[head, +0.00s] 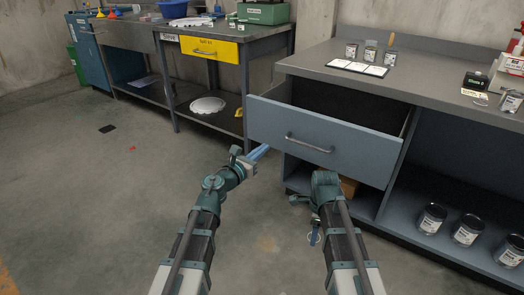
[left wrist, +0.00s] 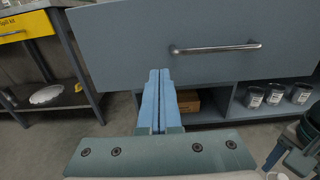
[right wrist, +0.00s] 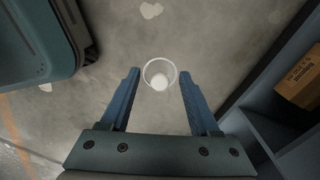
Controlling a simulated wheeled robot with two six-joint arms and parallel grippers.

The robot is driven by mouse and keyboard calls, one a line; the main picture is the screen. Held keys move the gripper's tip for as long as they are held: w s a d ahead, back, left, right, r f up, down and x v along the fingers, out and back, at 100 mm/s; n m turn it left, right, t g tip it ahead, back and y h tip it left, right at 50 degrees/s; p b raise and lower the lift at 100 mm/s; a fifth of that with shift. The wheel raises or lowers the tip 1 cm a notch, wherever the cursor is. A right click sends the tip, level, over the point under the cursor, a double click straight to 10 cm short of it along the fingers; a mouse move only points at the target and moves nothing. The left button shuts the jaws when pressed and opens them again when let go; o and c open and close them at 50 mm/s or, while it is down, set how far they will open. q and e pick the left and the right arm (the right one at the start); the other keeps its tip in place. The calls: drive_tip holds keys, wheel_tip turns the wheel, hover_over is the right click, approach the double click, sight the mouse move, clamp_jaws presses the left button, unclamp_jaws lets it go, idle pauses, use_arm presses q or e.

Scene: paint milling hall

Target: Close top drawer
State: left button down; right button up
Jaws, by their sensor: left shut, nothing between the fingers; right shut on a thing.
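The grey-blue top drawer (head: 310,142) stands pulled out under the workbench's worktop, its dark inside showing. Its bar handle (head: 309,144) also shows in the left wrist view (left wrist: 215,48). My left gripper (head: 264,151) is shut and empty, its fingers pointing at the lower left part of the drawer front. I cannot tell whether the fingertips touch it. My right gripper (right wrist: 158,80) hangs low in front of the bench, pointing down. It is shut on a small round clear-rimmed vessel (right wrist: 147,70) with something white inside.
The worktop (head: 430,85) carries several small jars, white cards and a black box. Paint cans (head: 431,219) stand on the lower shelf, with a cardboard box (right wrist: 300,80) further left. A second bench with a yellow drawer (head: 209,48) stands at the back left.

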sight(284, 131)
use_arm(q)
drive_tip(key=x, duration=1)
drive_tip(key=shift+w+d, duration=0.2)
drive_tip(key=shift+w, duration=0.05)
drive_tip(key=shift+w, duration=0.1)
